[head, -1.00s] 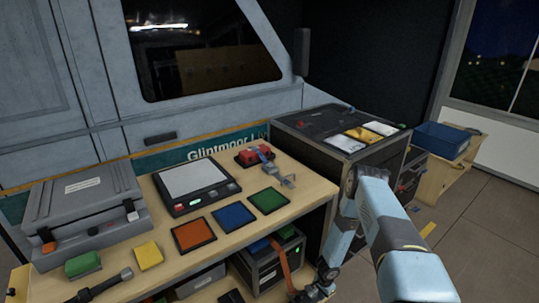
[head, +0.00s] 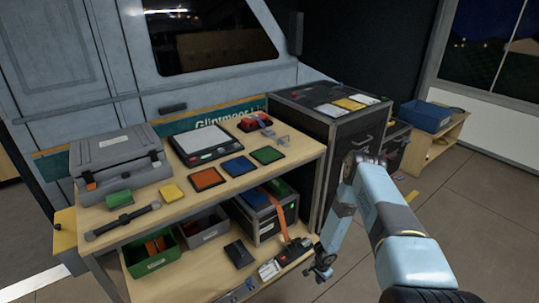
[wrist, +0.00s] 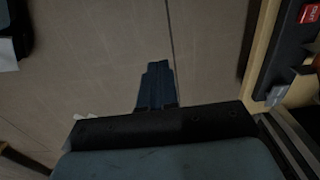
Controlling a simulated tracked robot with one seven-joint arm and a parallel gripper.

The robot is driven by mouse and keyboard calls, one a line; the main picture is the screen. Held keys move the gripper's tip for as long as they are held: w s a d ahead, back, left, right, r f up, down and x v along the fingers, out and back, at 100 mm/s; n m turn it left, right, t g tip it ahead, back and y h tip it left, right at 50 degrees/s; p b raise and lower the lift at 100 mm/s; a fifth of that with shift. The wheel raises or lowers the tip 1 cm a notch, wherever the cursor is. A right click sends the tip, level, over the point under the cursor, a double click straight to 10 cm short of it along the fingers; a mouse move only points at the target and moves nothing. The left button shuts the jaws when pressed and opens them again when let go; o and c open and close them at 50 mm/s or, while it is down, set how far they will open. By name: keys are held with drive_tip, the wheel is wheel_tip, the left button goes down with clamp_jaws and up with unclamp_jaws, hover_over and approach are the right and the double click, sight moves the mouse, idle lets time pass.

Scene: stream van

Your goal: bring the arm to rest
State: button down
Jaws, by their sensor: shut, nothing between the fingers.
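My gripper (head: 320,268) hangs low at the front right corner of the workbench, beside its lower shelf. My blue-grey arm comes in from the bottom right of the head view and bends down to it. In the wrist view my gripper's dark fingers (wrist: 157,68) are together, with nothing between them and bare floor behind. At this size I cannot tell from the head view whether the gripper touches the shelf edge.
The wooden workbench (head: 110,215) carries a grey case (head: 115,160), a light panel (head: 200,143) and coloured squares. Its lower shelf holds a green bin (head: 150,262) and a black box. A dark cabinet (head: 345,140) stands behind my arm. Floor (head: 480,225) at right is clear.

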drive_tip(key=w+a+r+n+t, duration=0.1)
drive_tip(key=w+r, duration=0.4)
drive_tip(key=r, duration=0.4)
drive_tip(key=w+r+n+t+y, duration=0.1)
drive_tip(key=w+r, duration=0.4)
drive_tip(key=r, duration=0.4)
drive_tip(key=w+a+r+n, duration=0.1)
drive_tip(key=w+r, duration=0.4)
drive_tip(key=r, duration=0.4)
wheel_tip(320, 180, up, 29)
drive_tip(key=s+a+n+t+y, duration=0.1)
drive_tip(key=a+n+t+y, duration=0.1)
drive_tip(key=n, duration=0.1)
drive_tip(key=s+r+n, duration=0.2)
drive_tip(key=s+r, duration=0.7)
drive_tip(key=r, duration=0.3)
drive_tip(key=s+r+n, duration=0.1)
drive_tip(key=s+r, duration=0.8)
drive_tip(key=r, duration=0.4)
drive_tip(key=s+d+r+n+h, duration=0.1)
drive_tip(key=s+d+r, duration=0.1)
drive_tip(key=s, duration=1)
drive_tip(key=s+d+r+t+h, duration=0.1)
drive_tip(key=s+r, duration=0.4)
drive_tip(key=s, duration=0.7)
drive_tip(key=shift+d+n+t+h, duration=0.3)
drive_tip(key=shift+d+n+h, duration=0.1)
drive_tip(key=shift+d+h, duration=0.1)
